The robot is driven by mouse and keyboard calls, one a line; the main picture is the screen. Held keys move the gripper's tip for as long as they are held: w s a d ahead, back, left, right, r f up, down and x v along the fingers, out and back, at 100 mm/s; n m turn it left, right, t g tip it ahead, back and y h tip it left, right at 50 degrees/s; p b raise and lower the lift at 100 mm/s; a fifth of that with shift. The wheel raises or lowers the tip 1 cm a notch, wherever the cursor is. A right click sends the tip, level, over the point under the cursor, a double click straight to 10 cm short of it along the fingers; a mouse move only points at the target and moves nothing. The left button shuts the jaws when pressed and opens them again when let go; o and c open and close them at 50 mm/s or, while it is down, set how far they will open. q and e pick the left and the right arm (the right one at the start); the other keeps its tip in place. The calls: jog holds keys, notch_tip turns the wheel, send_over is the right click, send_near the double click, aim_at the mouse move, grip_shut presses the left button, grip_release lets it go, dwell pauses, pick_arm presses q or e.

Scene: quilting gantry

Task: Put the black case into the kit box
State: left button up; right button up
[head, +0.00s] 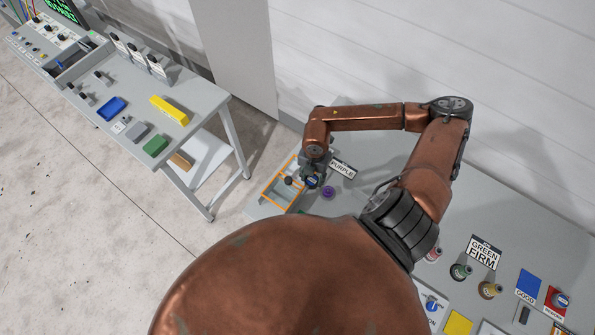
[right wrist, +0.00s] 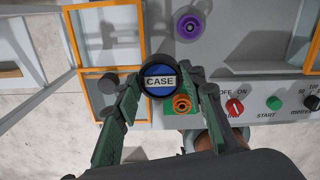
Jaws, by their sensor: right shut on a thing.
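The black case is round, with a blue top labelled CASE. It shows in the right wrist view (right wrist: 160,80) and, small, in the head view (head: 312,182). My right gripper (head: 313,174) is shut on it, with a finger on each side in the right wrist view (right wrist: 170,82). The kit box, an orange-edged tray with compartments (head: 277,202), lies just left of the case in the head view. In the right wrist view its orange rim (right wrist: 112,69) is left of the case. A dark round thing (right wrist: 108,84) sits in one compartment. My left gripper is out of view.
A purple spool (head: 328,192) stands close to the case, beside a PURPLE sign (head: 343,169). An orange ring-shaped thing (right wrist: 182,103) is close to the right finger. A control panel with a red knob (right wrist: 234,107) lies further right. A separate grey table (head: 205,105) stands left.

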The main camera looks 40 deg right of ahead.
jog(key=w+f, duration=0.3)
jog(key=w, duration=0.3)
jog(key=p, duration=0.1)
send_over(298, 177)
jog(key=f, duration=0.4)
jog(key=shift+s+a, duration=0.1)
jog(key=shift+s, duration=0.25)
jog(key=shift+w+f, duration=0.2)
jog(key=shift+w, duration=0.05)
notch_tip(298, 177, down, 2)
jog(key=shift+w+f+p, duration=0.1)
jog(key=shift+w+p, duration=0.05)
jog(key=shift+p, duration=0.45)
jog(key=shift+f, duration=0.8)
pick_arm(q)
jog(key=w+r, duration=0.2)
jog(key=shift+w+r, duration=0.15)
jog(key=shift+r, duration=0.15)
pick_arm(e)
jog(key=o, duration=0.9)
jog(key=shift+r, duration=0.1)
